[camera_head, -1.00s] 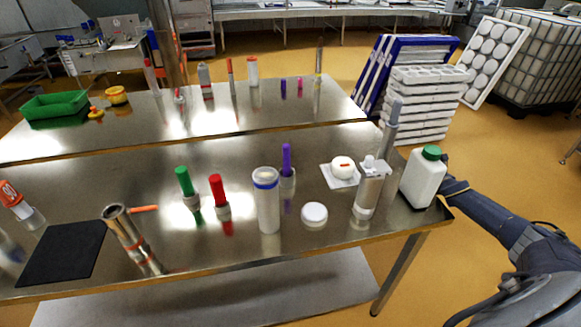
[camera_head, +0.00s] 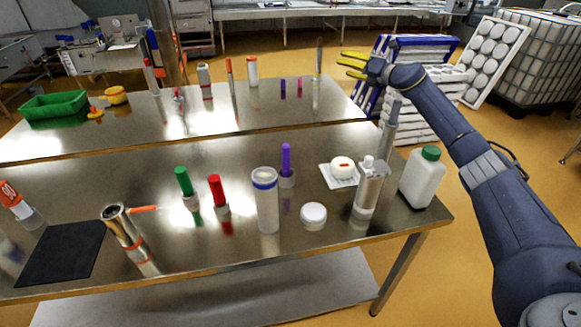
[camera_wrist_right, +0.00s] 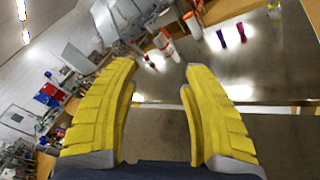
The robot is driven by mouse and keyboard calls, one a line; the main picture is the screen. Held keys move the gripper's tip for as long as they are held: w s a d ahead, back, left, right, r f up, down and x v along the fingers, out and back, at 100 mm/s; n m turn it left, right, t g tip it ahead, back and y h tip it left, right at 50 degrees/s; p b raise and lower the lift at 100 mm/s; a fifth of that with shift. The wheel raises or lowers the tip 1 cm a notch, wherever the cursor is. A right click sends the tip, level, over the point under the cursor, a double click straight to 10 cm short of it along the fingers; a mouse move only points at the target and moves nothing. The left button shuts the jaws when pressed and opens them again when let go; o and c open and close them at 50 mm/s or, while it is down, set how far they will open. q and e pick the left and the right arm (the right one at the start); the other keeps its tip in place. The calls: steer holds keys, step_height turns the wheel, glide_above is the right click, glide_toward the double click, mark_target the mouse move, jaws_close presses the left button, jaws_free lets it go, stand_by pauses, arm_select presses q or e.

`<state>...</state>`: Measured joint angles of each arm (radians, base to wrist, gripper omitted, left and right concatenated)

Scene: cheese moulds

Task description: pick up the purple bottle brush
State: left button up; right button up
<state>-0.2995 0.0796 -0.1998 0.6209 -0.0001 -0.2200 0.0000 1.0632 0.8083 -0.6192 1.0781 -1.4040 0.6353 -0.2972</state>
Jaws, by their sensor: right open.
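The purple bottle brush (camera_head: 286,160) stands upright in a small grey holder (camera_head: 287,181) on the front steel table, behind a tall clear cylinder with a blue rim (camera_head: 267,200). My right gripper (camera_head: 345,64) has yellow fingers and is raised high above the tables at the right, up and to the right of the brush in the head view. In the right wrist view the gripper (camera_wrist_right: 160,82) is open with nothing between its fingers. I cannot make out the bottle brush in that view. My left gripper is not in view.
Green (camera_head: 184,182) and red (camera_head: 216,190) brushes stand left of the cylinder. Small purple (camera_head: 283,88) and magenta (camera_head: 300,86) items stand on the back table.

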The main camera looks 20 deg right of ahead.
steer(key=a+f+n+g+y, duration=0.1)
steer(key=a+n+g+y, duration=0.3)
steer(key=a, duration=1)
steer(key=m+g+h, duration=0.2)
steer(key=g+h, duration=0.9)
steer(key=g, duration=0.1)
glide_toward(287, 145)
steer(key=f, duration=0.9)
steer(key=shift+s+a+f, duration=0.1)
steer(key=shift+a+f, duration=0.1)
steer(key=shift+f, duration=0.1)
steer(key=shift+a+f, duration=0.1)
steer(key=shift+f, duration=2.8)
steer(key=shift+c, duration=0.6)
jaws_close()
